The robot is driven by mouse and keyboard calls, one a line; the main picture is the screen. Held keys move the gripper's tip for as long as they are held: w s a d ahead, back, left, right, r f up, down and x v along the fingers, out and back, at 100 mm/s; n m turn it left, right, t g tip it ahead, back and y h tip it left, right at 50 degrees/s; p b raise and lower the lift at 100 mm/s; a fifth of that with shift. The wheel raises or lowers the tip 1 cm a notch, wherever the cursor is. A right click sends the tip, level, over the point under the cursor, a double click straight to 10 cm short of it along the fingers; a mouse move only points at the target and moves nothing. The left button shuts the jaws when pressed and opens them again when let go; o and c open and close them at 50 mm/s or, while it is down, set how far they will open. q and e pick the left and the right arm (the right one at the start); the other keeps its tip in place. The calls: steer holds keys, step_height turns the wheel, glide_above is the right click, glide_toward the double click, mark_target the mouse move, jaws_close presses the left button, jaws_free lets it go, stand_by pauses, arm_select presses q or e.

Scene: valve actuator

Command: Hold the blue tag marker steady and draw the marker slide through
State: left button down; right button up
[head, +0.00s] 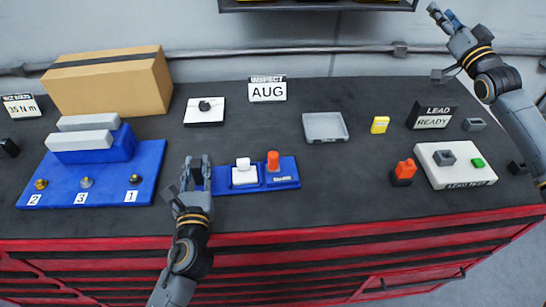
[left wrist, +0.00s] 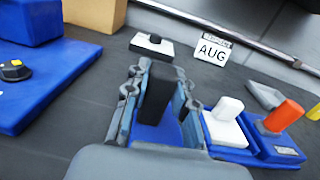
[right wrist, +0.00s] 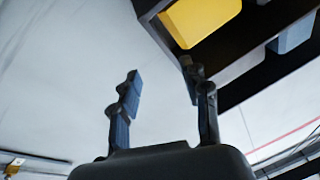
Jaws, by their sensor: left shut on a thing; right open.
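The blue tag marker (head: 285,183) lies on the bench, right of my left gripper (head: 197,172). It carries a white block with a raised white tab (head: 243,172) and an orange knob (head: 273,160). I cannot tell which of these parts is the marker slide. In the left wrist view, my left gripper (left wrist: 160,95) is shut on the black upright handle (left wrist: 158,92) at the marker's left end. The gripper mostly hides this handle in the head view. My right gripper (head: 447,17) is open and empty, high at the upper right. It also shows in the right wrist view (right wrist: 160,90).
A blue stand with numbered knobs (head: 150,165) is left of the marker. Behind are a cardboard box (head: 105,85) and an AUG sign (head: 267,89). A grey tray (head: 325,127) and a white LEAD board (head: 455,165) stand rightward. A shelf with a yellow bin (right wrist: 200,18) is near my right gripper.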

mark_target(276, 161)
steer(key=s+a+f+n+g+y, duration=0.2)
steer(key=s+a+f+n, duration=0.15)
steer(key=a+f, duration=0.85)
steer(key=s+a+f+n+g+y, duration=0.3)
steer(key=a+f, duration=0.5)
steer(key=a, duration=0.8)
steer(key=s+a+f+g+h, duration=0.15)
steer(key=s+a, duration=0.35)
steer(key=s, duration=0.6)
steer(key=s+a+g+h, duration=0.15)
steer(key=s+a, duration=0.35)
steer(key=s, duration=0.6)
steer(key=x, duration=1.1)
steer(key=shift+w+a+f, duration=0.1)
steer(key=shift+w+a, duration=0.1)
steer(key=shift+a, duration=0.05)
jaws_close()
steer(key=shift+d, duration=0.1)
